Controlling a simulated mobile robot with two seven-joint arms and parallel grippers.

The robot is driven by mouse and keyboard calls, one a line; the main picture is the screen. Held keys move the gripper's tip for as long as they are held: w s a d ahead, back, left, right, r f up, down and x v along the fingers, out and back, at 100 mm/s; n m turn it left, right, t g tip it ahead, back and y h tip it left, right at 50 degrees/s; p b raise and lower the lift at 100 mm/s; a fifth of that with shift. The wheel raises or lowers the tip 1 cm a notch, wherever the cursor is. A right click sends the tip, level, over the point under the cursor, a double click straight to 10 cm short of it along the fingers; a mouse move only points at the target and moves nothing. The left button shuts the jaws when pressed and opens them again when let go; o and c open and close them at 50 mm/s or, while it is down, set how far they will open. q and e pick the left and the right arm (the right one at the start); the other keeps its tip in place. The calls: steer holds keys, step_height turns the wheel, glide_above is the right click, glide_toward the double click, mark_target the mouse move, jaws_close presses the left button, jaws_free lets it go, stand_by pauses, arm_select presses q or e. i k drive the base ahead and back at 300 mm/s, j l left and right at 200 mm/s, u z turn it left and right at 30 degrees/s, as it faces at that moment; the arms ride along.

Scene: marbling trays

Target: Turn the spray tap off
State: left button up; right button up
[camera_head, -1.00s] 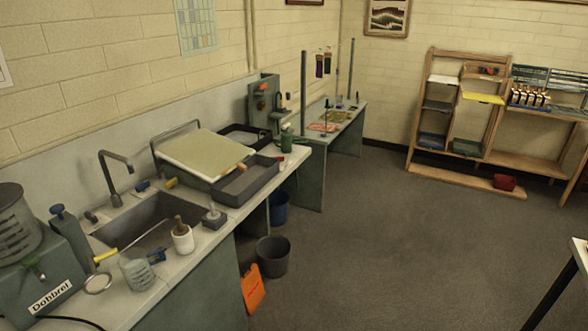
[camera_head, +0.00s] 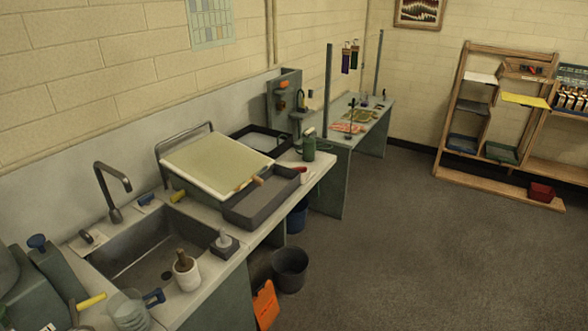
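A grey gooseneck tap (camera_head: 113,188) stands at the back left of the sink (camera_head: 135,254), with a small grey lever-like fitting (camera_head: 87,238) beside it. Further along the wall is a grey-green upright panel (camera_head: 291,80) with an orange part (camera_head: 283,85) and a small dark curved spout (camera_head: 301,99). I cannot tell which of these is the spray tap, and no water jet is visible. Neither of my grippers is in view.
A yellow-handled tool (camera_head: 90,301), a blue-handled clear jug (camera_head: 128,309) and a white pot (camera_head: 188,273) crowd the near counter. A frame (camera_head: 216,160) and dark tray (camera_head: 261,207) stand beyond. Grey bin (camera_head: 290,268) and orange object (camera_head: 266,306) are on the floor. Right-hand floor is clear.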

mark_target(303, 169)
steer(key=l+u, duration=0.1)
steer(key=u, duration=0.3)
steer(key=i+l+u, duration=0.1)
steer(key=u, duration=0.35)
steer(key=l+u, duration=0.1)
steer(key=u, duration=0.3)
steer(key=l+u, duration=0.35)
steer(key=l, duration=0.2)
steer(key=l+u, duration=0.35)
steer(key=l, duration=0.2)
steer(key=k+l+u, duration=0.2)
steer(key=l, duration=0.35)
steer(key=l+u, duration=0.2)
steer(key=l, duration=0.35)
steer(key=k+l, duration=0.1)
steer(key=l, duration=0.25)
steer(key=k+l, duration=0.1)
steer(key=l, duration=0.25)
steer(key=k+l, duration=0.1)
steer(key=l, duration=0.25)
steer(key=u, duration=0.05)
